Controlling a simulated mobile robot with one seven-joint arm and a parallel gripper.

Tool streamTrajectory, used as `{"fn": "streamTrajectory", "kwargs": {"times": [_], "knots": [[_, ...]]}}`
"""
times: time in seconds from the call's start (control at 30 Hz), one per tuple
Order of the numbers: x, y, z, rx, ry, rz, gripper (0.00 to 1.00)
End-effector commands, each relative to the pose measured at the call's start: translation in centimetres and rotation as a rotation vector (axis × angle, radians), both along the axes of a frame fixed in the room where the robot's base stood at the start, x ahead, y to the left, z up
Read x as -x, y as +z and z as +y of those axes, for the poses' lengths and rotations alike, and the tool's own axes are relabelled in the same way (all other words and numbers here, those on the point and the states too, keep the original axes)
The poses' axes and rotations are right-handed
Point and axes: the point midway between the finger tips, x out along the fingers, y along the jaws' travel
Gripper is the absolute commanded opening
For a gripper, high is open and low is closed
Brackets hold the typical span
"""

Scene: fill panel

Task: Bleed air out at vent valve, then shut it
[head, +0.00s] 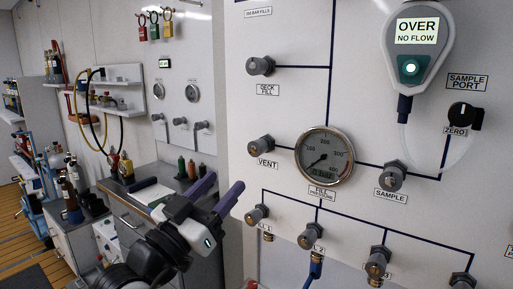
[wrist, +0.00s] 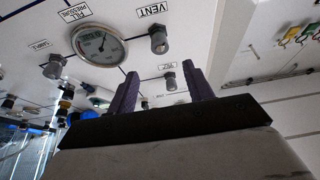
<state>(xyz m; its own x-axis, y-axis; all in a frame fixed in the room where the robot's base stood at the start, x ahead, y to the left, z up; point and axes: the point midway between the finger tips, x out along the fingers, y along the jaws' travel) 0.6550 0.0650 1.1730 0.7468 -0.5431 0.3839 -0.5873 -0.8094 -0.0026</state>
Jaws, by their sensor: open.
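The vent valve (head: 260,146) is a grey knob on the white panel, above its VENT label and left of the round fill pressure gauge (head: 325,156). In the wrist view the vent valve (wrist: 159,40) shows upside down, beyond the fingertips. My gripper (head: 219,188) is open and empty, its two purple fingers pointing up toward the panel, below and left of the vent valve and apart from it. In the wrist view my gripper (wrist: 160,70) has another knob (wrist: 170,82) showing between its fingers. The gauge needle points to the lower left; its digits are too small to read.
The deck fill valve (head: 260,66) is above the vent valve. The sample valve (head: 391,177) is right of the gauge. Several numbered valves line the lower panel. A handheld meter (head: 416,45) reads OVER NO FLOW.

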Motion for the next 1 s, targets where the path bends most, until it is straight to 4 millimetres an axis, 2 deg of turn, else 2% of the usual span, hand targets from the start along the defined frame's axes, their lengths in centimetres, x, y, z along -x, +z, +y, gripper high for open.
{"fn": "streamTrajectory", "kwargs": {"times": [0.3,0.53,0.73,1.0], "knots": [[-5.0,3.0,-3.7,0.001,-0.006,0.003,0.51],[-8.0,4.4,-5.8,0.002,-0.002,0.004,0.51],[-9.2,4.8,-6.7,0.0,-0.001,0.003,0.51],[-9.3,4.8,-6.8,0.001,0.0,0.003,0.51]]}}
